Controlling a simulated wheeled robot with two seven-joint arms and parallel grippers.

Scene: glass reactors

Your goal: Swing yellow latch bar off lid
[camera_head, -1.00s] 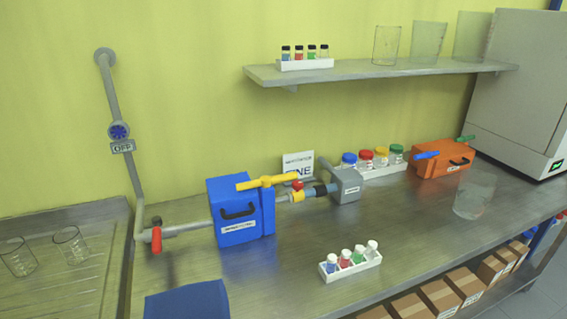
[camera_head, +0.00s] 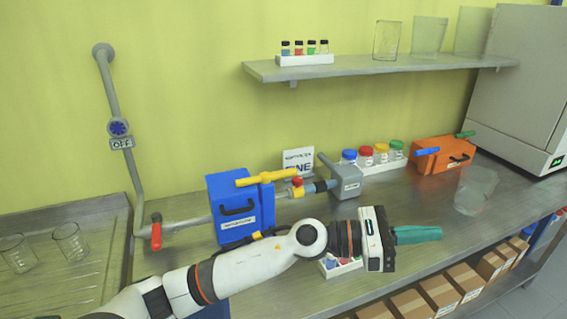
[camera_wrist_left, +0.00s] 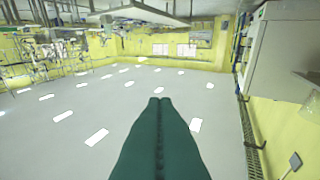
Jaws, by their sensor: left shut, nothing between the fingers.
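The yellow latch bar (camera_head: 267,178) lies across the top of the blue box (camera_head: 234,207), over its lid on the right side (camera_head: 267,207). My left gripper (camera_head: 440,233) has green fingers that are shut and empty. It is to the right of and nearer than the blue box, in front of the vial rack, and points right, apart from the latch bar. In the left wrist view the shut green fingers (camera_wrist_left: 160,102) point out over the room floor. My right gripper is not in view.
My left arm partly hides a white vial rack (camera_head: 352,267). A grey box (camera_head: 346,182) joins the blue one by a pipe. An orange box (camera_head: 440,158) and a glass beaker (camera_head: 475,190) stand to the right. A shelf (camera_head: 380,68) runs above.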

